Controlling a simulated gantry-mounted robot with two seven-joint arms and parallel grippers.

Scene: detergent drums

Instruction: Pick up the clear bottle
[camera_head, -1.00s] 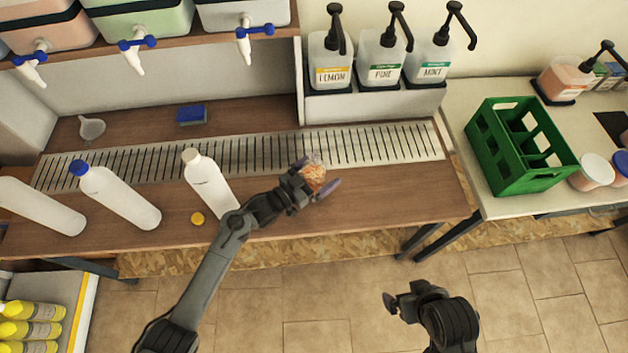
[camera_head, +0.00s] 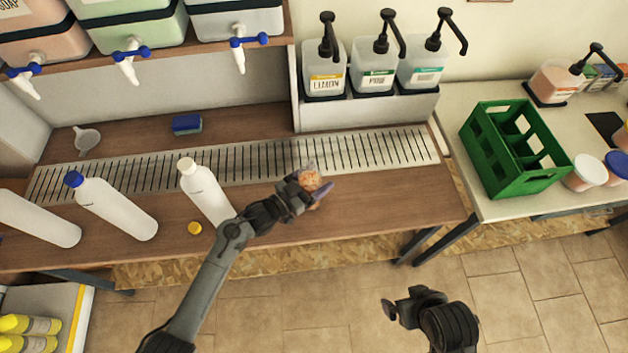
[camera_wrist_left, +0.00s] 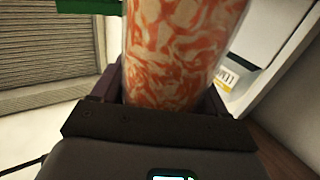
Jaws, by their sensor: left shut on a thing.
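The clear bottle (camera_head: 310,181) looks mottled orange and white and stands out as a cylinder in the left wrist view (camera_wrist_left: 178,50). My left gripper (camera_head: 314,183) is shut on it, over the front part of the wooden counter, just in front of the metal drain grate. The head view looks down on the bottle, and my gripper hides much of it. I cannot tell whether its base touches the counter. My right gripper (camera_head: 394,308) is over the floor, away from the counter; its jaw opening is unclear.
White bottles (camera_head: 205,192) stand left of my left arm, near a yellow cap (camera_head: 194,228). Pump dispensers (camera_head: 373,70) stand behind the grate (camera_head: 240,162). A green crate (camera_head: 512,150) is on the right table. The counter right of my left gripper is clear.

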